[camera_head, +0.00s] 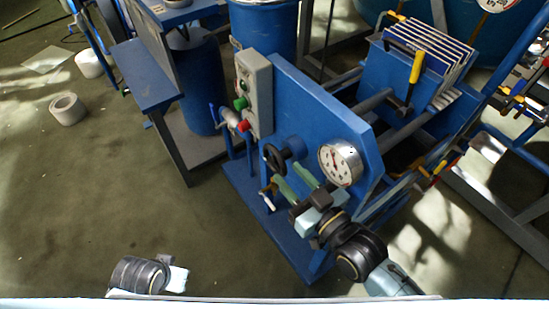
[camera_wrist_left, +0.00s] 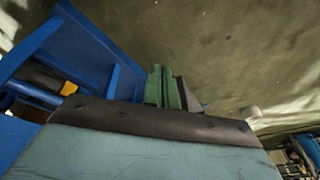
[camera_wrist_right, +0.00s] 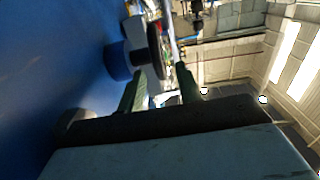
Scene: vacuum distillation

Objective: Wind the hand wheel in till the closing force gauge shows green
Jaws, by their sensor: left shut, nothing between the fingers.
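The black hand wheel (camera_head: 275,157) sits on a blue hub on the front of the blue press plate (camera_head: 320,115). The white round closing force gauge (camera_head: 340,162) is on the same plate, to the right; its needle and colour bands are too small to read. My right gripper (camera_head: 284,171) has its green fingers spread just in front of the wheel. In the right wrist view the wheel (camera_wrist_right: 154,47) shows edge-on, around the tips of the open right fingers (camera_wrist_right: 160,70); contact cannot be told. My left gripper's fingers (camera_wrist_left: 162,70) are together and empty, away from the wheel.
A grey control box (camera_head: 253,92) with green and red buttons stands left of the wheel. A stack of plates (camera_head: 435,45) and a yellow-handled lever (camera_head: 415,70) lie behind the gauge. Open floor (camera_head: 120,200) is at the left.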

